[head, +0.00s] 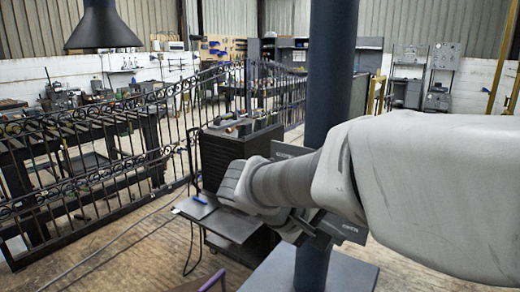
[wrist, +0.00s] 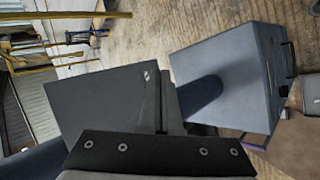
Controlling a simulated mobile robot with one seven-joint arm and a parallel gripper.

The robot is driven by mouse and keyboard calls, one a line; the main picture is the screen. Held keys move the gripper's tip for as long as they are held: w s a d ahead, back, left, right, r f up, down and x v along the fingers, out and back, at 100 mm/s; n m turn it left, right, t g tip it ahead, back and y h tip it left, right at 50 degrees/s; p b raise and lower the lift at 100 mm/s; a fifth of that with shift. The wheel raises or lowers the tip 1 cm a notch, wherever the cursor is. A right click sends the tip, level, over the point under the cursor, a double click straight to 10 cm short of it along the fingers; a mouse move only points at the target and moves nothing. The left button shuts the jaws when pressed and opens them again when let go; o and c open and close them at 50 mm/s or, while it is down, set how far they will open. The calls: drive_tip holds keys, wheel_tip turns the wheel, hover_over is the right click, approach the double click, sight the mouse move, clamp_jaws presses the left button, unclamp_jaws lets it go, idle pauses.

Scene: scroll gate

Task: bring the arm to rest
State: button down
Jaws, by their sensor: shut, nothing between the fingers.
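My arm, in a pale grey sleeve, enters the head view from the right and bends back near the middle. My gripper shows in the wrist view (wrist: 163,100), its two dark fingers close together with no object between them. In the head view the arm's bulk hides much of the gripper end, and the fingertips cannot be made out. The arm is raised above the floor, and I see no contact with the gate or the bench.
A black scroll gate (head: 90,146) spans the left and middle. A dark tool cabinet (head: 232,152) with items on top stands before it, with a low shelf (head: 214,217) holding a blue-handled tool (head: 199,200). Floor at lower left is clear except for a cable.

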drive_tip(key=s+r+m+t+y+p, duration=0.1)
drive_tip(key=s+r+m+y+p, duration=0.2)
drive_tip(key=s+y, duration=0.6)
drive_tip(key=shift+s+d+m+t+p, duration=0.25)
drive_tip(key=shift+s+m+p, duration=0.6)
drive_tip(key=shift+s, duration=1.95)
drive_tip(key=shift+s+a, duration=0.1)
drive_tip(key=shift+s, duration=0.05)
